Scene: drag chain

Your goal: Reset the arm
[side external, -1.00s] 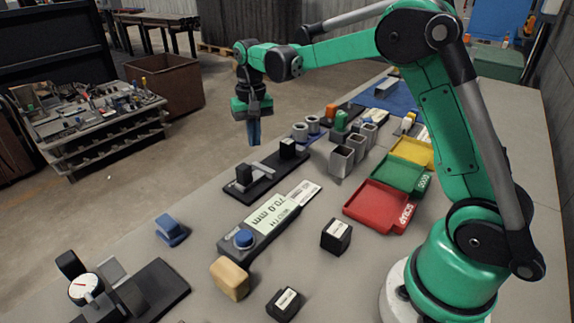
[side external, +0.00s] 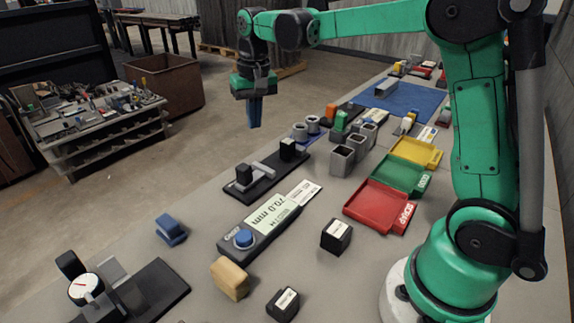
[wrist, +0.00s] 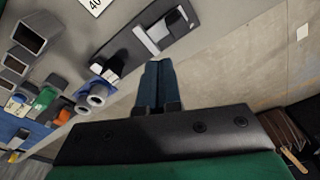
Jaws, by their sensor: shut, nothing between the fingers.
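My gripper (side external: 254,112) hangs from the green arm, pointing down, above and beyond the far-left edge of the bench. Its blue fingers are together with nothing between them. In the wrist view the gripper (wrist: 157,85) also shows shut and empty, with the bench edge and the floor below it. No object touches the fingers.
The bench holds a black slide fixture (side external: 265,175), a width gauge (side external: 268,220), red (side external: 380,207), green (side external: 402,174) and yellow (side external: 416,152) trays, grey square tubes (side external: 343,160), a dial gauge (side external: 85,288) and loose blocks. The air around my gripper is clear.

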